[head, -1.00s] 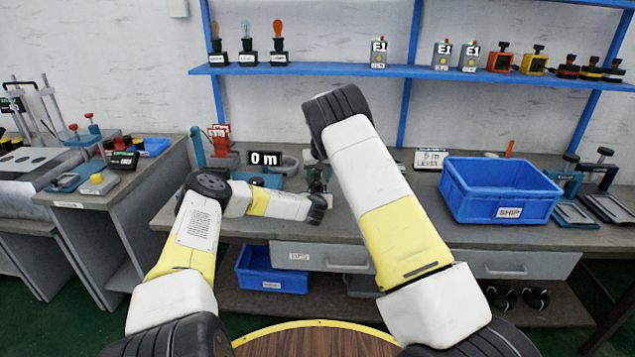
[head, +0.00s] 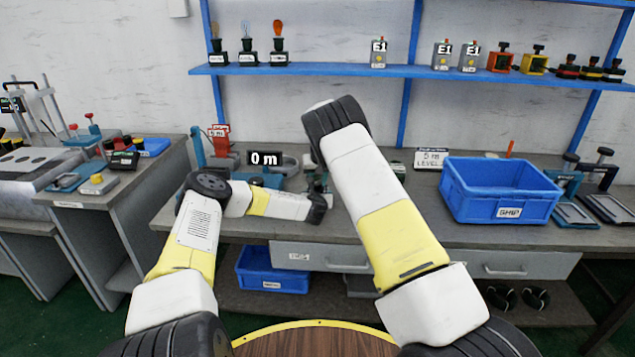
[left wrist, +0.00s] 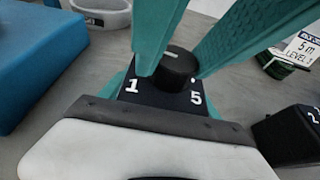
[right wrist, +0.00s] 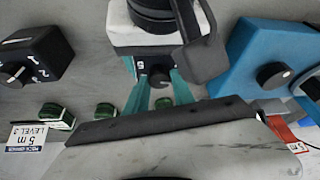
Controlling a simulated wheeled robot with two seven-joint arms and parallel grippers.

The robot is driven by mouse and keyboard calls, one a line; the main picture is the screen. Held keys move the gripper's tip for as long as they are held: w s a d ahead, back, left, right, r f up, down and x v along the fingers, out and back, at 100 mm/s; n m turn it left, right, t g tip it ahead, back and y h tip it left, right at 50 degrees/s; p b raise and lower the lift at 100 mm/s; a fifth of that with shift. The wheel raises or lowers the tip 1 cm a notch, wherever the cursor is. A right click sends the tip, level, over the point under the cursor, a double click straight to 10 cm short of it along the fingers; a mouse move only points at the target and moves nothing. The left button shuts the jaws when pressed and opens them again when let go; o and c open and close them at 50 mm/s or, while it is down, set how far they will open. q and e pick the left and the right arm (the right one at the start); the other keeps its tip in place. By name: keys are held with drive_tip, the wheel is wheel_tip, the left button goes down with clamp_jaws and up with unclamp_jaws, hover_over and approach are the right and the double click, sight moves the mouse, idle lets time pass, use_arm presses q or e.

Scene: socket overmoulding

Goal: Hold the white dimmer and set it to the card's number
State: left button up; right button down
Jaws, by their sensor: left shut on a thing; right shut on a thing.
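The white dimmer (right wrist: 118,30) stands on the bench. Its dark dial face (left wrist: 165,97) shows a 1 and a 5; other numbers are hidden. My left gripper (left wrist: 165,92) is shut on the dimmer's body, a finger on each side. My right gripper (right wrist: 160,84) is shut on the black knob (left wrist: 177,66), its teal fingers coming from above. A white line shows on the knob's top; which number it marks I cannot tell. The card (head: 431,159) reads 5 m, LEVEL 3; it also shows upside down in the right wrist view (right wrist: 38,137). In the head view the dimmer is mostly hidden.
A black box with a numbered dial (right wrist: 32,52) stands beside the dimmer. A blue device (right wrist: 265,50) is on the other side. A display (head: 265,158) reads 0 m. A blue SHIP crate (head: 505,188) stands on the right bench.

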drive_tip(key=m+h, duration=0.1)
drive_tip(key=m, duration=0.2)
drive_tip(key=m+h, duration=0.1)
drive_tip(key=m, duration=0.1)
drive_tip(key=shift+a+m, duration=0.2)
drive_tip(key=shift+m, duration=0.2)
drive_tip(key=m+h, duration=0.1)
drive_tip(key=m, duration=0.1)
drive_tip(key=m+g, duration=0.1)
drive_tip(key=m, duration=0.1)
drive_tip(key=shift+w+m+h, duration=0.1)
drive_tip(key=shift+m+h, duration=0.3)
drive_tip(key=shift+a, duration=0.1)
drive_tip(key=c, duration=1.1)
unclamp_jaws()
drive_tip(key=shift+o, duration=0.2)
drive_tip(key=v, duration=1.2)
drive_tip(key=shift+w, duration=0.2)
